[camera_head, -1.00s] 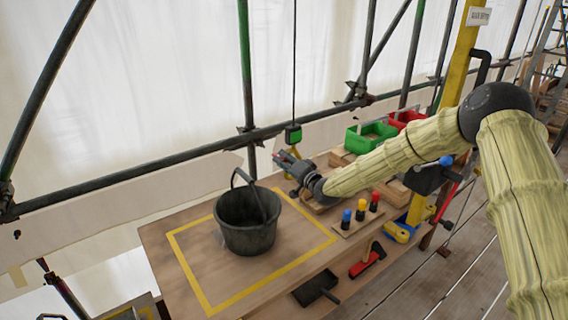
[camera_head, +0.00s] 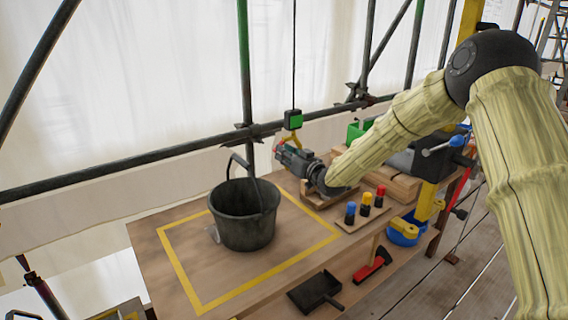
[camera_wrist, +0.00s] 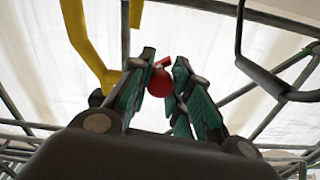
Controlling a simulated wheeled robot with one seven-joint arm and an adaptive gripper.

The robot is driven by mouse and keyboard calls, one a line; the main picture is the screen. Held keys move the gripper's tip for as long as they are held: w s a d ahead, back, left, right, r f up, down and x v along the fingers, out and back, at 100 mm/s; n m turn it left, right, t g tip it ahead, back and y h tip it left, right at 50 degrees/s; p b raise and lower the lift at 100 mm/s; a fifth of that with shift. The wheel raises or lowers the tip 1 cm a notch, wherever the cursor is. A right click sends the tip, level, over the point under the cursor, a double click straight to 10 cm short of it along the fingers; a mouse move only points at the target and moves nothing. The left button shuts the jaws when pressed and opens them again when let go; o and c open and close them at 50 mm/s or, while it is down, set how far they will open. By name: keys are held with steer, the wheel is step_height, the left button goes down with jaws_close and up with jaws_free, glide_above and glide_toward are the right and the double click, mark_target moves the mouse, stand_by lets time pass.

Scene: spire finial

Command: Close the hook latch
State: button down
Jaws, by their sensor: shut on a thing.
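The yellow hook (camera_head: 290,136) hangs under a small green block (camera_head: 293,119) on a thin cable. In the wrist view the hook (camera_wrist: 86,42) fills the upper left. My gripper (camera_head: 280,150) is just below and left of the block, beside the hook. In the wrist view my gripper (camera_wrist: 158,66) has its fingers closed around a small red piece (camera_wrist: 160,83), which looks like the latch's tab. The fingers hide part of it, and I cannot tell how far the latch stands from the hook's tip.
A black bucket (camera_head: 243,222) with its handle raised stands on the wooden bench (camera_head: 185,282), left of my gripper. The handle (camera_wrist: 272,80) shows at right in the wrist view. A block with coloured pegs (camera_head: 365,207) and a vise (camera_head: 425,155) are to the right.

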steer(key=d+n+b, duration=0.1)
steer(key=n+b, duration=0.2)
steer(key=w+f+n+b, duration=0.1)
steer(key=n+b, duration=0.3)
steer(key=w+d+f+n+b, duration=0.1)
steer(key=n+b, duration=0.2)
steer(key=shift+d+n, duration=0.35)
steer(key=shift+n, duration=0.05)
steer(key=shift+r+b, duration=0.1)
steer(key=shift+b, duration=0.2)
steer(key=c, duration=1.3)
jaws_free()
steer(key=shift+d, duration=0.15)
steer(key=shift+o, duration=0.2)
steer(key=v, duration=1.2)
